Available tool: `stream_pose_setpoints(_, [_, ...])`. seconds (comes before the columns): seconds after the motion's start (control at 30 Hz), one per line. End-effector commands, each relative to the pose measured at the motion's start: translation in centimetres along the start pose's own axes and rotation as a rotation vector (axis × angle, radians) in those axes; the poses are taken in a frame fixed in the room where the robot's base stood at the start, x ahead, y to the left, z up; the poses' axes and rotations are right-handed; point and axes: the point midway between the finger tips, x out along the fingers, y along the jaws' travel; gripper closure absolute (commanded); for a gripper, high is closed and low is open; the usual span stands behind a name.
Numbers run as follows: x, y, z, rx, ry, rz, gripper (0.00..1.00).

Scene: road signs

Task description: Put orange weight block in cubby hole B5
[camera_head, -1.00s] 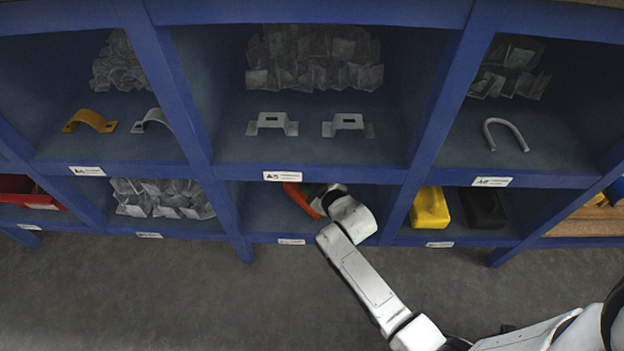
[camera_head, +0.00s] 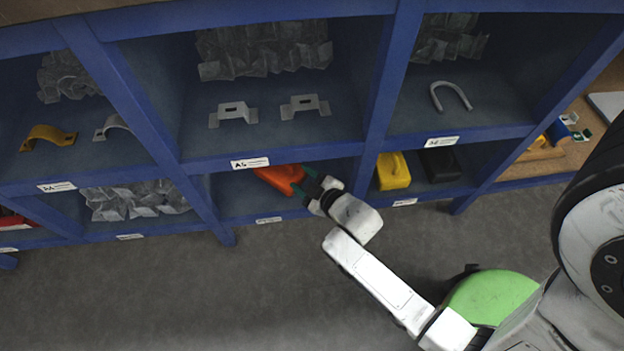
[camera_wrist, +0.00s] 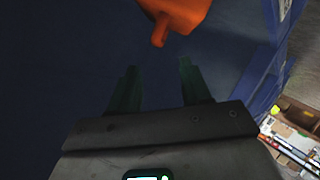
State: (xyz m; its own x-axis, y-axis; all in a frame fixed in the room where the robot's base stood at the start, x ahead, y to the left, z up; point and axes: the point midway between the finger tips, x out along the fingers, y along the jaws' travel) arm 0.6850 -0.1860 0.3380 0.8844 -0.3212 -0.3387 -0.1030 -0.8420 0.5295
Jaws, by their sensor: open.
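The orange weight block (camera_head: 280,178) sits in the lower middle cubby of the blue shelf, below the label that seems to read A5. My gripper (camera_head: 306,184) is at the right side of that cubby, with its green fingers beside the block. In the wrist view the orange block (camera_wrist: 176,14) is at the top edge, partly out of frame, with a stub pointing toward me. My gripper's fingers (camera_wrist: 158,85) are apart and empty, and the block lies just beyond their tips. The small label (camera_head: 268,220) under this cubby is too small to read.
A yellow block (camera_head: 393,171) and a black block (camera_head: 440,165) stand in the cubby to the right. Grey brackets (camera_head: 233,113) are in the cubby above. A blue upright (camera_head: 368,165) separates the lower cubbies. The floor (camera_head: 200,290) in front is clear.

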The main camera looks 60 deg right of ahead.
Motion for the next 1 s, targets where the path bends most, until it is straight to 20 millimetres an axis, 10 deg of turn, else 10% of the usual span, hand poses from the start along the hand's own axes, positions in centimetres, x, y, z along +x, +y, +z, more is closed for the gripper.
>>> stream_pose_setpoints(0.27, [-2.2, -2.3, 0.0, 0.131, -0.271, -0.179, 0.52])
stream_pose_setpoints(0.8, [-16.6, -5.3, -0.8, 0.267, -0.944, -0.49, 0.52])
stream_pose_setpoints(1.0, [-18.6, -5.2, -0.9, 0.264, -1.018, -0.509, 0.52])
